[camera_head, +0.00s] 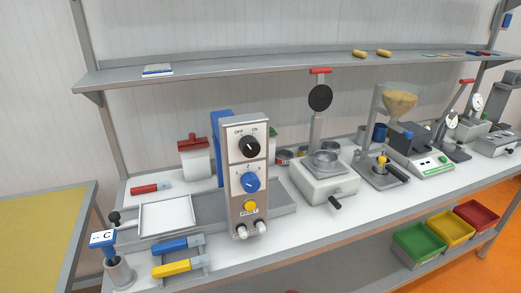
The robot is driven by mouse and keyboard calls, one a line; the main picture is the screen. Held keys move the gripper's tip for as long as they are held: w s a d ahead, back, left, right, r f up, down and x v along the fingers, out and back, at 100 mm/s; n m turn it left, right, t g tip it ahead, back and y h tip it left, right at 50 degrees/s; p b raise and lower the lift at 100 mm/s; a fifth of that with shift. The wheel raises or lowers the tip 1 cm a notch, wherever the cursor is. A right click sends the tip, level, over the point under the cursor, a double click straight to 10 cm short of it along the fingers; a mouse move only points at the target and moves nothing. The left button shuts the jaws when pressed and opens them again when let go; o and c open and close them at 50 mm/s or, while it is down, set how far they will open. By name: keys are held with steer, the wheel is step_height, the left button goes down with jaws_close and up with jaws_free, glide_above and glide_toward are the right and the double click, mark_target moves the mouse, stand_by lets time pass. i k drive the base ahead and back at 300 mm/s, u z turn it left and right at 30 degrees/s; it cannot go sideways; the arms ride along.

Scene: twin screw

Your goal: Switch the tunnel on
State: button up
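The control box (236,195), a grey upright panel with a blue housing (222,125) behind it, stands on the bench at the centre. At its top is a black rotary knob (249,147) under the labels OFF and ON; its pointer is too small to read surely. My gripper is not in view, and nothing touches the panel.
A shelf (245,67) runs above. Space before the panel looks clear.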

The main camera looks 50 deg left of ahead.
mark_target(249, 145)
steer(key=z, duration=0.05)
steer(key=k, duration=1)
steer(key=u, duration=2.25)
steer(key=i, duration=0.9)
steer(key=u, duration=0.05)
